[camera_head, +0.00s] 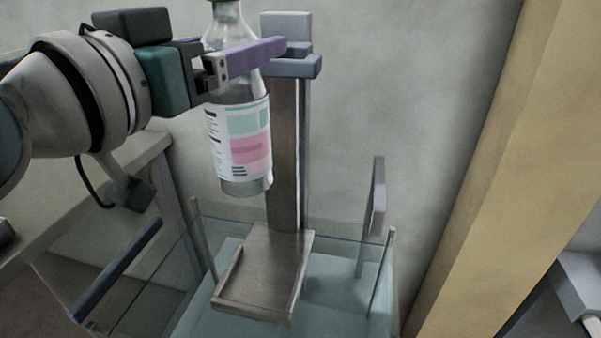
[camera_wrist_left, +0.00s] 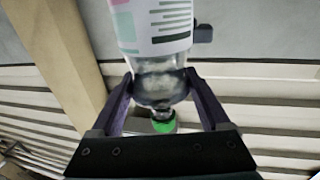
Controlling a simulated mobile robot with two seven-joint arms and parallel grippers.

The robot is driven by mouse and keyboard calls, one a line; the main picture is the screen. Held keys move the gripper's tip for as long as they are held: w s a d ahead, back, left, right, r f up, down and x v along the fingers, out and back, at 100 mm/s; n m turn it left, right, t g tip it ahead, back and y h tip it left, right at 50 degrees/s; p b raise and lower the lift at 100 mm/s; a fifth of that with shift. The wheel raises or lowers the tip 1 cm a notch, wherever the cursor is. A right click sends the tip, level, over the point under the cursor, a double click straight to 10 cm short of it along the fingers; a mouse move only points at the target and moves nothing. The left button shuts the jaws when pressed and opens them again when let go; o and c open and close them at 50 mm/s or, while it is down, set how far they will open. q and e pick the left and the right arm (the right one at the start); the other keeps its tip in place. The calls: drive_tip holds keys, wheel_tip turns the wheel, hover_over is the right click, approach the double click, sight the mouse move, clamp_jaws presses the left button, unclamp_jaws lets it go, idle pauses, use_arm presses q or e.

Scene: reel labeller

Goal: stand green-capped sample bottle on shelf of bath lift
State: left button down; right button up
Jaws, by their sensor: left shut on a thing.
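The green-capped sample bottle (camera_head: 240,140) is clear with a white, green and pink label. It hangs upright in the air, above and slightly left of the lift's shelf. My left gripper (camera_head: 245,62) is shut on its upper part, just below the neck. In the left wrist view the bottle (camera_wrist_left: 158,85) sits between both fingers, its green cap toward the palm. The bath lift has a grey column (camera_head: 286,150) and a bare metal shelf (camera_head: 262,275) with low side rims at its foot. The bottle hides part of the column. My right gripper is not in view.
The shelf sits within a glass-walled bath (camera_head: 345,255) with thin upright rods. A narrow upright plate (camera_head: 378,197) stands at its right. A bench (camera_head: 90,190) lies at the left, and a tan post (camera_head: 500,150) rises at the right.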

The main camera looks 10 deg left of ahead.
use_arm(q)
drive_tip(key=shift+w+d, duration=0.15)
wheel_tip(320, 180, down, 15)
drive_tip(key=b, duration=0.6)
drive_tip(key=shift+f, duration=0.2)
wheel_tip(320, 180, down, 4)
drive_tip(key=shift+f+b, duration=0.1)
drive_tip(key=shift+b, duration=1.05)
drive_tip(key=shift+f, duration=0.1)
drive_tip(key=shift+c, duration=1.5)
unclamp_jaws()
drive_tip(key=shift+f, duration=0.2)
drive_tip(key=o, duration=0.3)
drive_tip(key=shift+r, duration=0.1)
